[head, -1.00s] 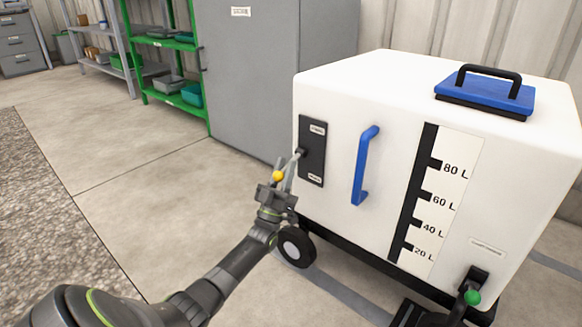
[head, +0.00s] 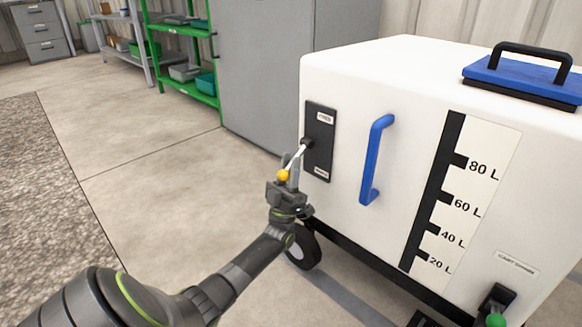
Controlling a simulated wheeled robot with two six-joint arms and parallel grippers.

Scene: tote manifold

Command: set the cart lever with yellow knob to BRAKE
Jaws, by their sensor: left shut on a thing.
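The lever's yellow knob (head: 283,175) sits at the end of a short light rod. The rod comes out of a black plate (head: 319,150) on the left part of the white cart's (head: 345,85) front. The plate has a small label at its top and another at its bottom; I cannot read either. The rod points down and to the left. My left gripper (head: 287,172) is shut on the knob, with its fingers around it from below. My right gripper is not in view.
A blue handle (head: 376,158) stands out from the cart front, right of the plate. A green-knobbed valve (head: 495,320) is at lower right. A wheel (head: 303,248) is under the cart. A grey cabinet (head: 260,70) stands behind. The floor to the left is clear.

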